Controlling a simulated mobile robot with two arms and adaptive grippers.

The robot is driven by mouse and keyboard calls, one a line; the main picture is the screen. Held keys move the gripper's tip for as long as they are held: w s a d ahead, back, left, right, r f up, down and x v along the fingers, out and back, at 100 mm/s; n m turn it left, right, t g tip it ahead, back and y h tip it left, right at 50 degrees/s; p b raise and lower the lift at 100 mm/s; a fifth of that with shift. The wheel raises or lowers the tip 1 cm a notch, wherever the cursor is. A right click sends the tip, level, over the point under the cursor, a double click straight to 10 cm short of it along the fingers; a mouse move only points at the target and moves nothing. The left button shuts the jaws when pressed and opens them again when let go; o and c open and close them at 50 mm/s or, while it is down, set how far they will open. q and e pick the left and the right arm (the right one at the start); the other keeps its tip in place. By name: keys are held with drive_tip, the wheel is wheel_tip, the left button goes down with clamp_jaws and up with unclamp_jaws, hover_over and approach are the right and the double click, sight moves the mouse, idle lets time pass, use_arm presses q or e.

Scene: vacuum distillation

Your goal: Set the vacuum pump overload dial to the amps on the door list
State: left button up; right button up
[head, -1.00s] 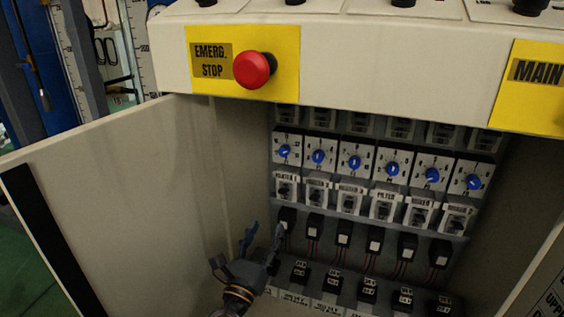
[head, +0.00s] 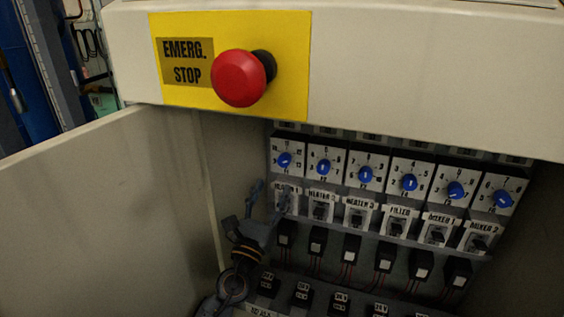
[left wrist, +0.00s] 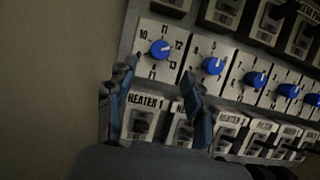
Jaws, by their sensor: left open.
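Several blue overload dials with number scales stand in a row in the open cabinet. The leftmost dial (head: 284,160) is above the HEATER 1 label, and it also shows in the left wrist view (left wrist: 160,49). Readable labels are HEATER 1, HEATER 2, HEATER 3, FILTER, MIXER 1 and MIXER 2; I see no vacuum pump label. My left gripper (head: 271,198) is open and empty, in front of the row's left end and just below the leftmost dial. Its spread fingers (left wrist: 157,84) show below that dial in the left wrist view. No door list is in view. My right gripper is out of view.
The open door (head: 95,205) stands on the left with a blank face. The red emergency stop button (head: 239,78) juts out on the overhanging panel (head: 400,75) above. Black switches (head: 320,212) and wired relays (head: 352,248) fill the rows below the dials.

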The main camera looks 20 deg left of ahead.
sight(283, 164)
use_arm(q)
drive_tip(key=x, duration=0.6)
drive_tip(key=shift+w+r, duration=0.15)
drive_tip(key=shift+w, duration=0.15)
drive_tip(key=shift+x, duration=0.85)
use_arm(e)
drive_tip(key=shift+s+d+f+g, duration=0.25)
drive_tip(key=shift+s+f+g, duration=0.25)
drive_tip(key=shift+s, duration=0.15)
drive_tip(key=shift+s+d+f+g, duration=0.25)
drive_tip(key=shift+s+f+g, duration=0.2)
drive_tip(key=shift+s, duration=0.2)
use_arm(q)
clamp_jaws()
